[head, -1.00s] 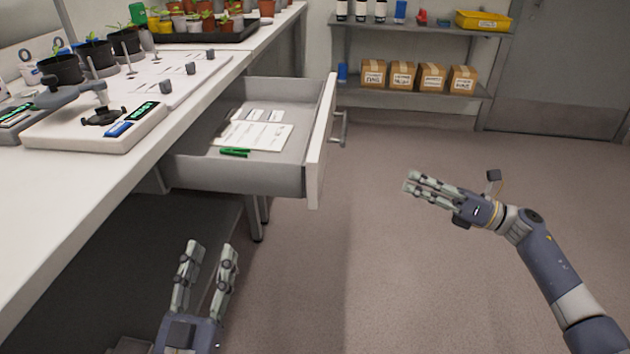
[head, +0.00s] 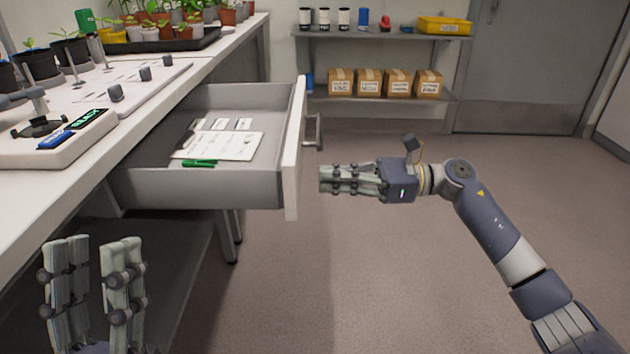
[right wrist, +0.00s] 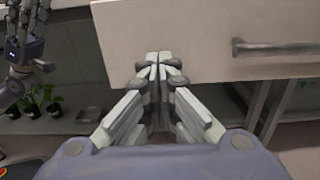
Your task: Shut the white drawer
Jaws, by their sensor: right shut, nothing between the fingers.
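The white drawer (head: 293,150) stands pulled out from the bench on the left, with its grey inside showing. Its bar handle (head: 314,132) is on the outer side of the front; the handle also shows in the right wrist view (right wrist: 275,47). My right gripper (head: 322,180) is shut and empty, its fingertips pointing left at the near part of the drawer front, close to it. In the right wrist view its closed fingertips (right wrist: 158,58) overlap the white front (right wrist: 180,40); I cannot tell whether they touch. My left gripper (head: 92,245) is open and empty at the lower left, below the bench top.
Papers (head: 222,146) and a green pen (head: 199,163) lie in the drawer. The bench (head: 130,150) holds a device (head: 60,145) and potted plants. A shelf (head: 380,97) with cardboard boxes stands at the back. The floor right of the drawer is clear.

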